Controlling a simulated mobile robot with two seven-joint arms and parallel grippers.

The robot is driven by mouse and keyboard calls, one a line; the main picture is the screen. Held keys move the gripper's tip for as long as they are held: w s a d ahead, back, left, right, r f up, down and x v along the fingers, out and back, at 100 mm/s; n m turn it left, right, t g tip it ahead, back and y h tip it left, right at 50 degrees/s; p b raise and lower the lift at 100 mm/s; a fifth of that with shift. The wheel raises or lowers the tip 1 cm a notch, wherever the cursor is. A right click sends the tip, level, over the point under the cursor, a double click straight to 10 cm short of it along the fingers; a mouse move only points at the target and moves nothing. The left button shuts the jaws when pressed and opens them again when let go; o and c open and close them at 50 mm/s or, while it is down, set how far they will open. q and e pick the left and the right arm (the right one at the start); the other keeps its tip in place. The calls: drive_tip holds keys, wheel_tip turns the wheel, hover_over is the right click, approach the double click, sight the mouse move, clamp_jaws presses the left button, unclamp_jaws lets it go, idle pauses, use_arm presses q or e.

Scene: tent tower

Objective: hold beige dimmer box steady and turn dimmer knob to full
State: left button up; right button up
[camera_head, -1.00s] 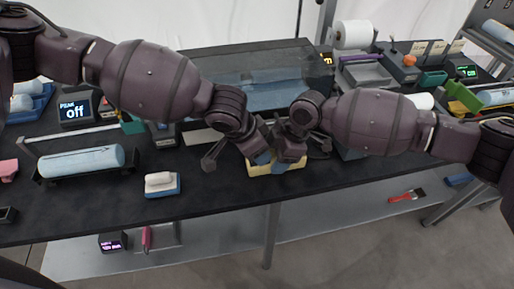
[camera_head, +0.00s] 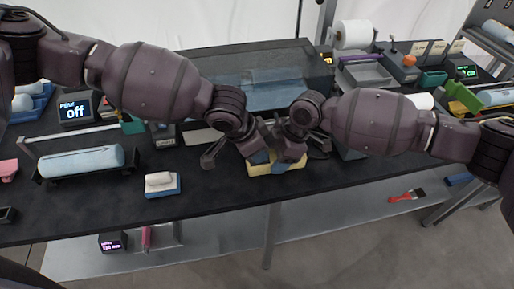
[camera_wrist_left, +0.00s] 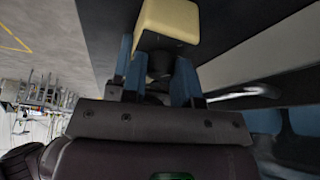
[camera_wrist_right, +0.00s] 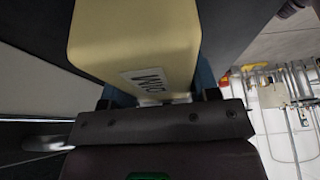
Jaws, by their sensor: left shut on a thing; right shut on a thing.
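The beige dimmer box (camera_head: 262,169) sits at the front middle of the dark table, mostly covered by my grippers. My right gripper (camera_head: 290,162) is shut on the box; in the right wrist view the beige body (camera_wrist_right: 125,35) with a small printed label lies between its blue fingers. My left gripper (camera_head: 260,157) is at the box's left part. In the left wrist view its blue fingers are closed around a dark round knob (camera_wrist_left: 160,65), with the beige box end (camera_wrist_left: 168,20) just beyond. The knob's setting cannot be read.
A white-and-blue block (camera_head: 162,184) and a blue roll in a dark cradle (camera_head: 80,162) lie to the left. A display reading "off" (camera_head: 75,110) stands behind them. A large clear-fronted case (camera_head: 265,90) stands behind my grippers.

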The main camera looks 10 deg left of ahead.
use_arm(q)
drive_tip(key=shift+w+m+g+h, duration=0.1)
drive_tip(key=shift+m+g+h, duration=0.4)
drive_tip(key=shift+m, duration=1.3)
drive_tip(key=o, duration=0.9)
drive_tip(key=shift+r, duration=0.1)
drive_tip(key=v, duration=1.2)
drive_tip(key=shift+w+d, duration=0.15)
